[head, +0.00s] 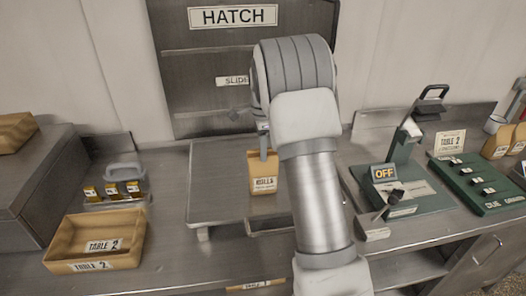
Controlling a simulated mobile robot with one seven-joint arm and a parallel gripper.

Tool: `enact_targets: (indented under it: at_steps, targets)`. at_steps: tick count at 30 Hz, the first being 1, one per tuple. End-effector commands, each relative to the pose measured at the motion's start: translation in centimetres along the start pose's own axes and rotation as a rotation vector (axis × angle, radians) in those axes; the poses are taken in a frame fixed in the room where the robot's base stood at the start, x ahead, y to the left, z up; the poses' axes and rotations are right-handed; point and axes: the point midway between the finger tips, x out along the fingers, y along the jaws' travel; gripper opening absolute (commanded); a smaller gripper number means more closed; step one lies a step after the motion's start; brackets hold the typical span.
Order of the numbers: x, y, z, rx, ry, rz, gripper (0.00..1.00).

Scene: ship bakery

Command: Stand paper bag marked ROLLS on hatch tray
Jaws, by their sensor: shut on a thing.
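The paper bag marked ROLLS (262,172) is tan and upright, with its label facing me. My gripper (264,150) is shut on the bag's top edge from above; my arm hides part of the wrist and fingers. The bag shows in front of the grey metal hatch tray (212,185), below the HATCH sign. I cannot tell whether the bag's base touches the tray. My arm covers the tray's right part.
The hatch (205,95) is behind, with a SLIDE label. A TABLE 2 box (97,240) stands at left, near several small labelled blocks (112,190). At right are a green device with an OFF sign (384,173) and a green board (485,185). The tray's left part is clear.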

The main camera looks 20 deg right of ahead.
Motion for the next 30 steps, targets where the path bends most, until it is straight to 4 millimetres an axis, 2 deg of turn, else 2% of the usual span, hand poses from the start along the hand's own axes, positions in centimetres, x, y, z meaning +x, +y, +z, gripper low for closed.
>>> enact_targets:
  at_steps: [1,3,6,7,15,19,23,30]
  targets:
    - [0.3,0.0,0.0,0.000,0.000,0.000,0.00]
    - [0.2,0.0,0.0,0.000,0.000,0.001,0.16]
    - [0.2,0.0,0.0,0.000,0.000,0.001,0.34]
    - [0.2,0.0,0.0,0.000,0.000,0.001,0.37]
    - [0.1,0.0,0.0,0.000,0.000,0.000,0.37]
    - [-0.8,-0.1,0.0,0.000,0.000,-0.002,0.37]
    - [-3.0,-0.1,0.0,-0.001,0.000,-0.004,0.37]
    - [-8.3,-0.1,0.0,-0.001,0.000,-0.004,0.37]
